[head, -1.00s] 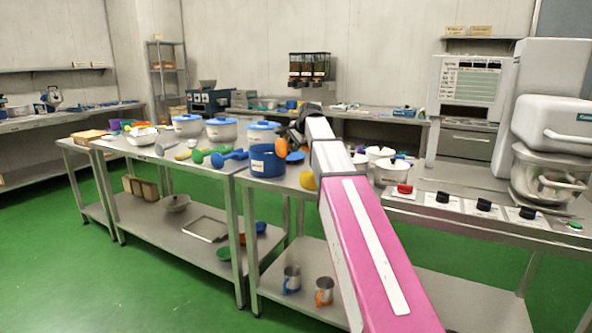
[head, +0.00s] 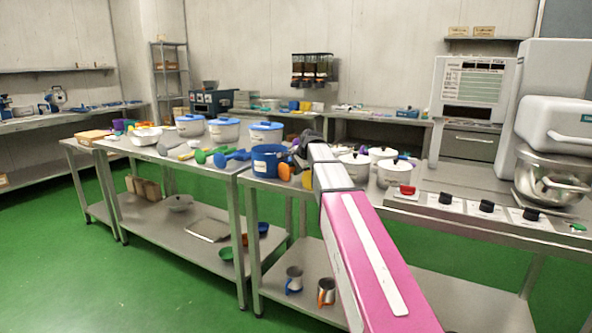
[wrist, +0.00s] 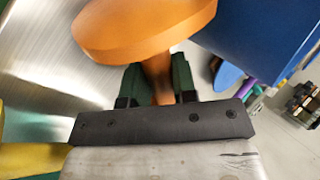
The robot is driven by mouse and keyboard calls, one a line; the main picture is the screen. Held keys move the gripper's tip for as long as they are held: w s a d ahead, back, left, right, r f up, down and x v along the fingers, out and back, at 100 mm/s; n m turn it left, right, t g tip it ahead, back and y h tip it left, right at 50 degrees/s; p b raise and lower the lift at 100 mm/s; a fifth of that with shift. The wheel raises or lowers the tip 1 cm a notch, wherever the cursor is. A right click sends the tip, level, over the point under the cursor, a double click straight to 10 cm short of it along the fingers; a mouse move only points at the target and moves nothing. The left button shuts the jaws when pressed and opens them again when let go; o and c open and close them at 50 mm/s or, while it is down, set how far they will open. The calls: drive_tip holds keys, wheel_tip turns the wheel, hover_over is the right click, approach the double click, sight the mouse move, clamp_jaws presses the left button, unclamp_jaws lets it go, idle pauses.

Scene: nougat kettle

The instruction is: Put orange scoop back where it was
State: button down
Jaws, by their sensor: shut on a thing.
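The orange scoop (wrist: 140,25) fills the upper middle of the wrist view. Its handle (wrist: 158,78) is between the two dark green fingers of my gripper (wrist: 156,88), which is shut on it. In the head view my gripper (head: 298,152) is over the middle table, just right of the blue pot, and an orange part of the scoop (head: 285,171) shows beside that pot. The blue pot (head: 266,158) also shows close to the scoop in the wrist view (wrist: 275,35). I cannot tell whether scoop and pot touch.
A yellow thing (head: 306,179) stands just right of the scoop. White pots (head: 392,172) are right of my arm. Blue and green scoops (head: 230,156) and blue-lidded tubs (head: 224,130) are on the left. A red-button control row (head: 407,191) lies along the right front edge.

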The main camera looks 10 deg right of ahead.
drive_tip(key=shift+f, duration=0.15)
drive_tip(key=c, duration=0.9)
unclamp_jaws()
drive_tip(key=v, duration=1.2)
